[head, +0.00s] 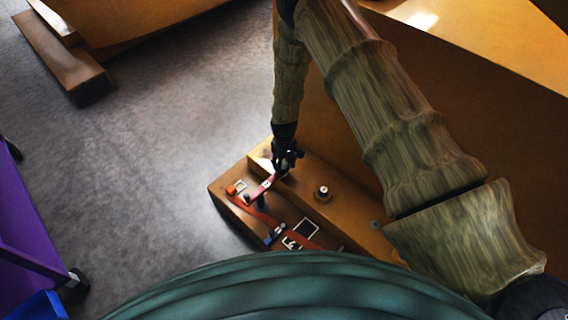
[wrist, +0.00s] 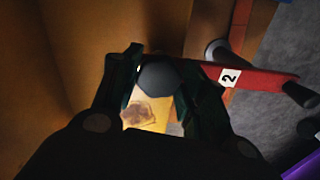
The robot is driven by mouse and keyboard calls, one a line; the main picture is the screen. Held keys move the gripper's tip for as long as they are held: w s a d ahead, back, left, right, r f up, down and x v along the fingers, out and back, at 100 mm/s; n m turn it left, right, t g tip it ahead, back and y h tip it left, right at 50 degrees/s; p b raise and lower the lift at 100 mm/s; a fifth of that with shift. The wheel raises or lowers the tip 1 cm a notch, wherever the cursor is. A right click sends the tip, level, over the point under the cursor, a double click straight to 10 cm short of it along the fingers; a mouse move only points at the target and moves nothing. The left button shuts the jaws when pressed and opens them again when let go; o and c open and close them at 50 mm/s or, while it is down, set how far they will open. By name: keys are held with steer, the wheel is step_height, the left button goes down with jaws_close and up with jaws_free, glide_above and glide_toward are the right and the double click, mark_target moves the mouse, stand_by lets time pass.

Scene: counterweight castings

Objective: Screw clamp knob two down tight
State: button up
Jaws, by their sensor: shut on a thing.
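In the wrist view, a dark grey faceted knob (wrist: 158,78) sits between the two fingers of my gripper (wrist: 160,88), at the inner end of a red clamp arm (wrist: 265,80) labelled 2. My gripper is shut on this knob from above. In the head view, my gripper (head: 285,160) reaches down to the far end of the red arm (head: 262,189), over a low brown ledge (head: 345,215). The knob is hidden by the fingers there. How tightly the knob sits cannot be told.
A round knob-like fitting (head: 322,193) stands on the ledge to the right. An orange block (head: 232,190) and a blue piece (head: 274,236) lie near a second red bar. A large brown casting wall (head: 345,150) rises behind. A purple cart (head: 30,235) stands left; grey floor lies between.

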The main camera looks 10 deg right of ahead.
mark_target(284, 165)
steer(key=shift+w+r, duration=0.1)
steer(key=shift+r, duration=0.05)
steer(key=o, duration=1)
steer(key=shift+o, duration=0.2)
steer(key=shift+r, duration=3.7)
